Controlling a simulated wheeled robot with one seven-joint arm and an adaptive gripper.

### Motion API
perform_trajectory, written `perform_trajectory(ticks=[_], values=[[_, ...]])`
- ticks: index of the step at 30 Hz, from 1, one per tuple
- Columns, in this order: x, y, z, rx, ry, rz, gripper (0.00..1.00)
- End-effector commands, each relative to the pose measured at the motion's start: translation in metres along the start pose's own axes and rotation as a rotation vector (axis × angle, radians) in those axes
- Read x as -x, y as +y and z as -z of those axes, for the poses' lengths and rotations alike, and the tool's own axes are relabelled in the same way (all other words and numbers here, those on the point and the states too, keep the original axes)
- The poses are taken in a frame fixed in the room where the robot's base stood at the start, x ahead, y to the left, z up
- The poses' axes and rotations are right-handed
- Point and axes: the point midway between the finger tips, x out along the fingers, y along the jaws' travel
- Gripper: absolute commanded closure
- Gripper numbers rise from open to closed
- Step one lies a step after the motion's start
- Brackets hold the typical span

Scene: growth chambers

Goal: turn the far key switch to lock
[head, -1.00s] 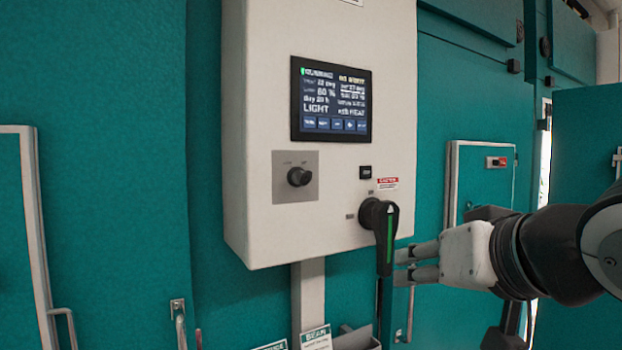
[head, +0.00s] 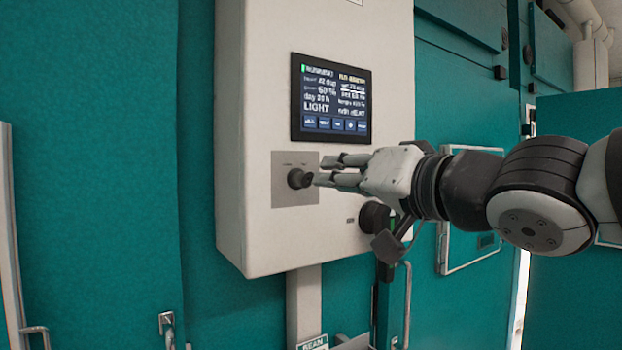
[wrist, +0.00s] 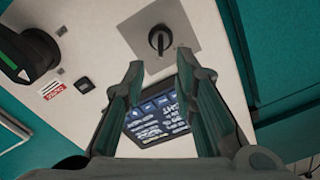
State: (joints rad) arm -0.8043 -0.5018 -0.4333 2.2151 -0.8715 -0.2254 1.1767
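A small black rotary switch (head: 297,178) sits on a square grey plate (head: 285,197) on the front of a white control box. It also shows in the wrist view (wrist: 160,41), just beyond my fingertips, with its grip bar roughly upright in that picture. The lettering on its plate is too small to read. My gripper (head: 325,171) is just right of the switch in the head view. In the wrist view my gripper (wrist: 160,62) is open, its two fingers apart and nothing between them. I cannot tell whether a fingertip touches the switch.
The white box (head: 245,120) carries a lit screen (head: 331,98) above the switch. A large black rotary handle (head: 372,216) is below right, partly hidden by my arm; its green mark shows in the wrist view (wrist: 12,44). Teal doors with pale handles (head: 167,325) surround the box.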

Motion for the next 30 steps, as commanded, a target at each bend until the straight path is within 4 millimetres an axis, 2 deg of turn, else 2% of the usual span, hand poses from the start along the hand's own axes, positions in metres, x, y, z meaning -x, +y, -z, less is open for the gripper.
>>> perform_trajectory(ticks=[9,15,21,28,29,30], values=[[-0.051,0.0,-0.001,0.002,-0.002,-0.002,0.74],[-0.072,0.0,0.0,0.001,-0.001,-0.001,0.74],[-0.08,0.0,0.0,0.001,0.0,-0.001,0.74],[-0.08,0.0,0.0,0.001,0.0,0.0,0.74],[-0.08,0.0,0.0,0.001,0.0,0.0,0.77],[-0.08,0.0,0.0,0.001,0.0,0.0,0.86]])
